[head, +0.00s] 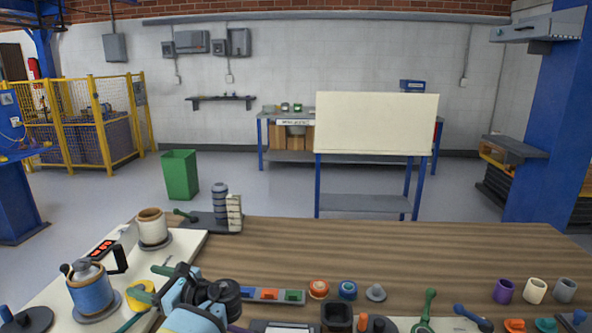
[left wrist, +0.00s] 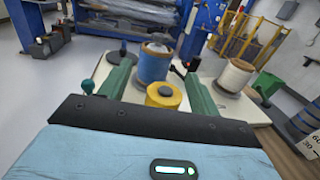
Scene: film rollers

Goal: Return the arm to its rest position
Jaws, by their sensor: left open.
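My left gripper (head: 143,296) is at the lower left of the head view, over the left part of the table. In the left wrist view, its two green fingers (left wrist: 158,76) are spread apart with nothing held between them. A yellow roller (left wrist: 164,97) appears between the fingers in that view, beyond the palm; whether they touch it cannot be told. The yellow roller also shows in the head view (head: 140,294), partly hidden by the gripper. My right gripper is in neither view.
A blue roller (head: 91,289) and a cream roller (head: 152,226) stand on the white board (head: 186,243) at left. Stacked rings (head: 220,203) stand behind. Small coloured parts line the table's front edge. The middle of the wooden table (head: 400,260) is clear.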

